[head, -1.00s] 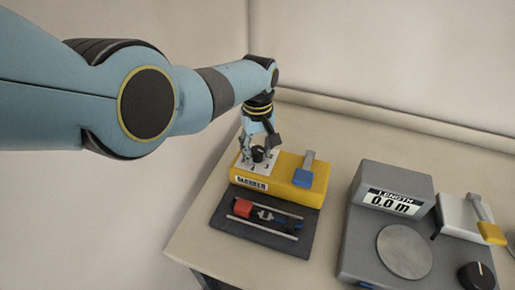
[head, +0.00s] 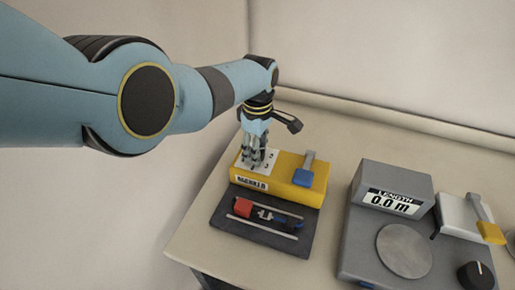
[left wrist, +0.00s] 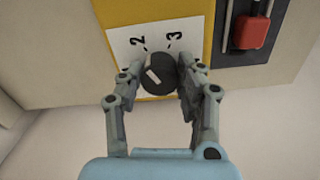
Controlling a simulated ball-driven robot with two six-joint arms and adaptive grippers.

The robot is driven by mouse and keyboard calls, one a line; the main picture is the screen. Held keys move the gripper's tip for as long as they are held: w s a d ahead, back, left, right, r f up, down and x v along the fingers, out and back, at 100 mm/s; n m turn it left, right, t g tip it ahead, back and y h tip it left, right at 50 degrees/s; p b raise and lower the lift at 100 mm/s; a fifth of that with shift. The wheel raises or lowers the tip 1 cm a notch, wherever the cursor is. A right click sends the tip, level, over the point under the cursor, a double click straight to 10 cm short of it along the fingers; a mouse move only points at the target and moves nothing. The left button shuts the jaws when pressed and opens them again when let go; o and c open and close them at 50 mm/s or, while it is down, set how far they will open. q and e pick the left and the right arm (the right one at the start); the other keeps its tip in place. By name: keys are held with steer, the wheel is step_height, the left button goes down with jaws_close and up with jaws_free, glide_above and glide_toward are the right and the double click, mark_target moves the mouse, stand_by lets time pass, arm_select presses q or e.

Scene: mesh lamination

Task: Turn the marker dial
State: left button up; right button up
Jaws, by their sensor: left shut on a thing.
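The marker dial (left wrist: 158,73) is a round black knob with a white pointer line, on a white plate (left wrist: 119,43) where the numbers 2 and 3 can be read. The line points toward the upper left and lower right of the picture. My left gripper (left wrist: 160,78) has one finger on each side of the knob and is shut on it. In the head view my left gripper (head: 255,161) reaches down onto the plate at the left end of the yellow marker box (head: 287,168), and its fingers hide the dial. My right gripper is not in view.
A blue-ended lever (head: 304,176) is on the yellow box. In front lies a dark tray (head: 228,226) with rails and a red block (head: 243,207). To the right stands a grey length unit (head: 395,187) reading 0.0 m, with a round metal plate (head: 404,251) and black knob (head: 476,275).

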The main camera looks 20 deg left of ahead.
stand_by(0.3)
arm_select(q)
steer(key=o, duration=1.1)
steer(key=shift+o, duration=0.2)
step_height(320, 180, up, 12)
